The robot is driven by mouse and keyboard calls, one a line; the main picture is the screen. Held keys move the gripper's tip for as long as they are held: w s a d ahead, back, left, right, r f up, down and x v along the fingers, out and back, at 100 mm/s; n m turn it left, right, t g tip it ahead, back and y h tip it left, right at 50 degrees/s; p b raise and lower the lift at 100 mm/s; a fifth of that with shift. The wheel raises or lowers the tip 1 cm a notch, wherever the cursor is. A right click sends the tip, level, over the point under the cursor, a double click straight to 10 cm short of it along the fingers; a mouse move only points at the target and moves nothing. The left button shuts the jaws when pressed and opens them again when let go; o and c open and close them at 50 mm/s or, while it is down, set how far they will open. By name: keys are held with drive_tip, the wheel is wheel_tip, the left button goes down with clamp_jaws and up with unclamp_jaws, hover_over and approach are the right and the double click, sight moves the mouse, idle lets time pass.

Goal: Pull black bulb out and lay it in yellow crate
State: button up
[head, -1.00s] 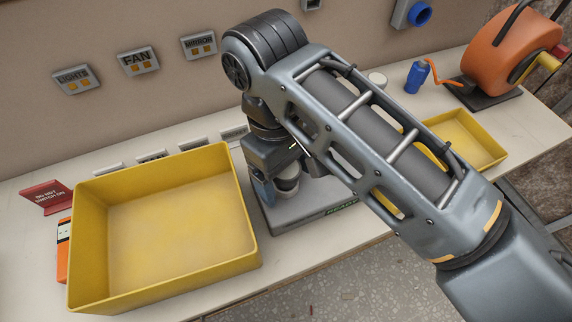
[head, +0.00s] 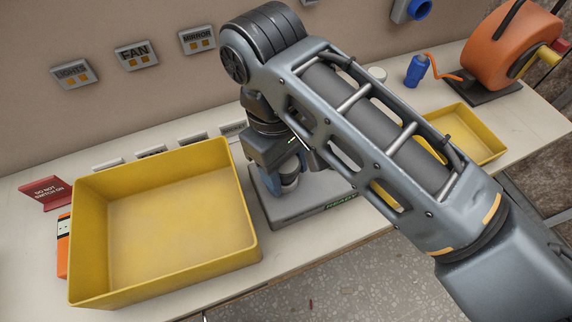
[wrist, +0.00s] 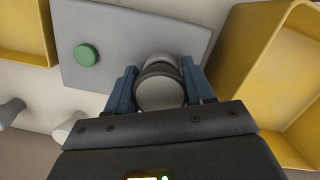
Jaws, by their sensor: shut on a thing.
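My gripper (wrist: 158,92) is shut on a rounded bulb (wrist: 160,93) with a pale grey end and a dark rim, its blue fingers on either side. The bulb is over a grey base plate (wrist: 112,30); I cannot tell whether it is still seated. In the head view the bulb (head: 289,179) shows small below my wrist, above the grey base (head: 268,207), partly hidden by my arm. A large, empty yellow crate (head: 250,205) stands just left of the base. A smaller yellow crate (head: 487,125) stands to the right, partly behind my arm.
A red sign (head: 45,192) and an orange device (head: 63,245) are beside the large crate. A green button (wrist: 86,55) is on the base plate. Switches (head: 136,55) line the wall. An orange reel (head: 510,55) and a blue-handled item (head: 416,71) are at back right.

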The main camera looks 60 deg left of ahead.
sight(289, 164)
drive_tip(key=shift+c, duration=0.8)
drive_tip(key=shift+r+p, duration=0.7)
drive_tip(key=shift+p, duration=0.2)
idle(0.5)
drive_tip(key=shift+r+p, duration=1.55)
drive_tip(key=shift+p, duration=0.1)
drive_tip(key=shift+w, duration=0.1)
